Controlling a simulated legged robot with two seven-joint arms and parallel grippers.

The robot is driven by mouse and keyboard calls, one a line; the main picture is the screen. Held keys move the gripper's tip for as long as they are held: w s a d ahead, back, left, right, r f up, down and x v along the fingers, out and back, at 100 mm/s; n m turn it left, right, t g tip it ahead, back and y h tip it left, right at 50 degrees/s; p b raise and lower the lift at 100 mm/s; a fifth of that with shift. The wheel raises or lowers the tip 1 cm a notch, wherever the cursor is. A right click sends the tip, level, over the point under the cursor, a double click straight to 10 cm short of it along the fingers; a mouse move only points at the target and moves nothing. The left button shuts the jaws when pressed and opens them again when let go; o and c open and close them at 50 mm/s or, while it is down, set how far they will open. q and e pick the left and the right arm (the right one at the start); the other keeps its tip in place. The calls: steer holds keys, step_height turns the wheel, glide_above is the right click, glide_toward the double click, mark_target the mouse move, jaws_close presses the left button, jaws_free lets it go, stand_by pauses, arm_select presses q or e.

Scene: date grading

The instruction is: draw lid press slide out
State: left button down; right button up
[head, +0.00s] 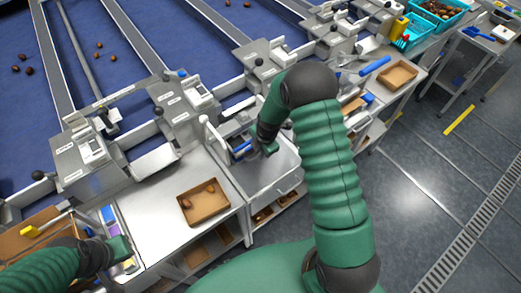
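A metal press-like unit (275,183) with a slide-like pale tray and a front handle sits at the middle of the bench. I cannot tell for sure that it is the lid press. My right gripper (262,148) reaches down over its back part, next to a blue bar (241,148). Its fingers are dark and small, and I cannot tell whether they touch or hold anything. My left gripper (122,255) is low at the left, beside a strip of coloured blocks (108,217); its fingertips are not clear.
A cardboard tray (204,211) with a few dates stands on the steel bench (160,222). Blue conveyor lanes with scattered dates lie behind. Another cardboard tray (396,76), a blue-handled tool (374,66) and teal crates (414,36) are farther right. Grey floor is open at right.

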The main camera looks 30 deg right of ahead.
steer(key=shift+w+d+f, duration=0.1)
steer(key=shift+d, duration=0.05)
jaws_close()
steer(key=shift+w, duration=0.2)
stand_by(1.1)
